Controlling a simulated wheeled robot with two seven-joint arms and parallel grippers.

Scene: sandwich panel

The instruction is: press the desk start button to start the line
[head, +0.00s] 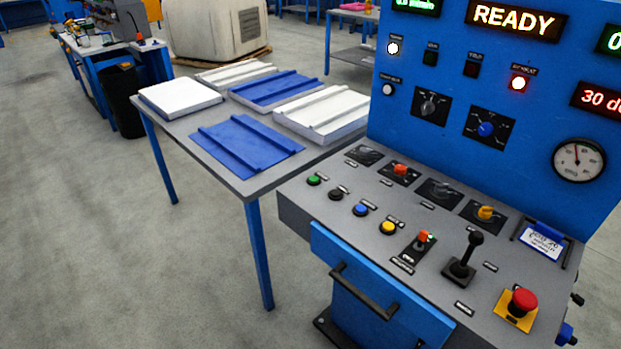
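The control desk (334,203) stands at the right with a sloped grey top. A green button (314,180) sits at the left end of the front row; its label is too small to read, so I cannot confirm it is the start button. A black button (336,194), a blue button (361,209) and a yellow button (388,228) follow to its right. The blue upright panel (450,115) behind has a lit display (513,20) reading READY. Neither of my grippers shows in the head view.
A red mushroom button (522,301) on a yellow plate, a black joystick (464,258) and an orange-topped switch (423,238) are on the desk. A drawer handle (363,292) juts from its front. A table (238,183) with white and blue panels adjoins left.

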